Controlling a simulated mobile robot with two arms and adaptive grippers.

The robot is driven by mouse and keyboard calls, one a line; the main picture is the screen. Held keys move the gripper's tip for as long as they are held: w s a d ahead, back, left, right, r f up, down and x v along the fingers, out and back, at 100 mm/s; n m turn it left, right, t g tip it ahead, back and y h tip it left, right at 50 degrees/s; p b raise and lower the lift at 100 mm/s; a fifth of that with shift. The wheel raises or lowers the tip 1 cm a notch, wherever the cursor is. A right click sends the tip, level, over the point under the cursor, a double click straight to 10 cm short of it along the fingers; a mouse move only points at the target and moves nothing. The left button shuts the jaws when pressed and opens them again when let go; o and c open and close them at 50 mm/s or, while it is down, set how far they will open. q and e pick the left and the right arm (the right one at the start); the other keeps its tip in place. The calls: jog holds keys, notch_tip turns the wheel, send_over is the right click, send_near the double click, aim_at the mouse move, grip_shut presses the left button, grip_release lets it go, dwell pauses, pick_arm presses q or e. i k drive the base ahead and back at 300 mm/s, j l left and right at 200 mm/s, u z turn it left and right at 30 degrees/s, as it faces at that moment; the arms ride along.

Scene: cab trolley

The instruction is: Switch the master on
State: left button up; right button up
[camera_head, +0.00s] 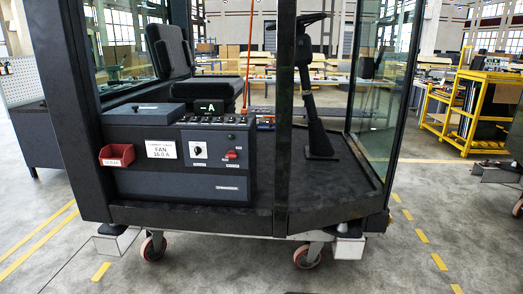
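The cab's dark control console (240,190) stands at the left of the cab. Its front panel carries a black rotary knob (197,151) on a white plate and a red knob (232,155) to its right. The small captions under both are too small to read, so I cannot tell which one is the master. A row of small switches (215,119) runs along the top edge, below a dark display (209,107) reading "-A" in pale green. The knobs' exact settings are unclear. Neither of my grippers is in view.
A white label (160,149) reads "FAN 16.0 A". A red bin (117,155) hangs at the console's left. A dark cab post (284,130) stands right of the console. A seat (172,50) is behind. The cab rests on a wheeled trolley (310,255); the floor in front is clear.

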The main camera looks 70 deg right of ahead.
aim_at(232, 155)
jog(key=z, duration=1.95)
jog(key=i+j, duration=0.35)
